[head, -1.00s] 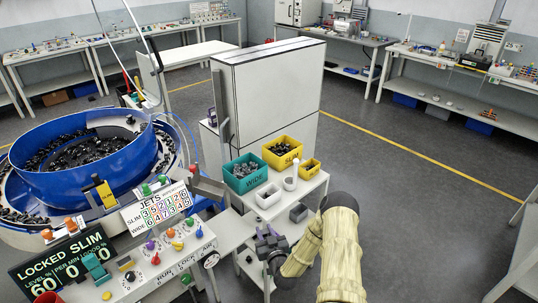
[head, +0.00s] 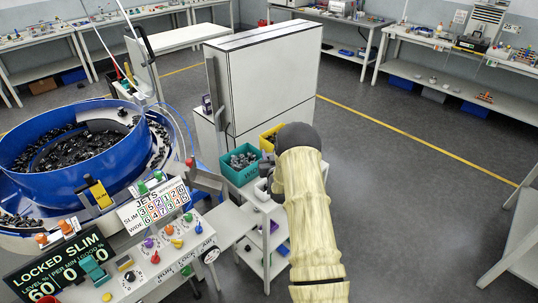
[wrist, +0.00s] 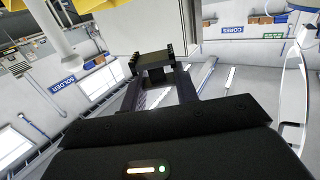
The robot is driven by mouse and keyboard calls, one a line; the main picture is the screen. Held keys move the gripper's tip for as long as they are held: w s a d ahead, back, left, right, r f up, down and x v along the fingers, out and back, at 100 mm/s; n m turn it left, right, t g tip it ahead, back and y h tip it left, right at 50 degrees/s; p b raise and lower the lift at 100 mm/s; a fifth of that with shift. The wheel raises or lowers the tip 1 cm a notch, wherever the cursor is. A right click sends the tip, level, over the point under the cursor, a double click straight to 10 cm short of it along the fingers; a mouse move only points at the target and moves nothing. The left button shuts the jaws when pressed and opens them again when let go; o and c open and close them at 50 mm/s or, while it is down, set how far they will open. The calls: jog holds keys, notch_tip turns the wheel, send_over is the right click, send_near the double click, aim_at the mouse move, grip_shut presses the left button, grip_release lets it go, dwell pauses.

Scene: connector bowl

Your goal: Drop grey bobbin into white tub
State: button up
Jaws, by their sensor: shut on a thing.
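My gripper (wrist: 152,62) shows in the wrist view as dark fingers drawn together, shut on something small. The grey bobbin cannot be made out clearly; what the fingers hold is mostly hidden by them. In the head view my arm reaches over the cart, and its dark wrist end covers the gripper's tips. A white tub (head: 262,191) shows partly on the cart top, just left of my forearm, with the rest hidden. My gripper is up near the tub and bins, but its exact place over them cannot be told.
A teal bin (head: 243,168) of grey parts and a partly hidden yellow bin (head: 268,138) stand behind the tub. A tall white cabinet (head: 265,75) rises behind them. The blue bowl feeder (head: 85,180) and its control panel are at left. The floor at right is clear.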

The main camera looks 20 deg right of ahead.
jog(key=shift+f, duration=0.1)
jog(key=shift+f+b, duration=1.35)
jog(key=shift+f, duration=1.55)
jog(key=o, duration=1.1)
jog(key=shift+s, duration=0.15)
jog(key=b+v, duration=0.4)
jog(key=v, duration=1.3)
jog(key=shift+b, duration=0.3)
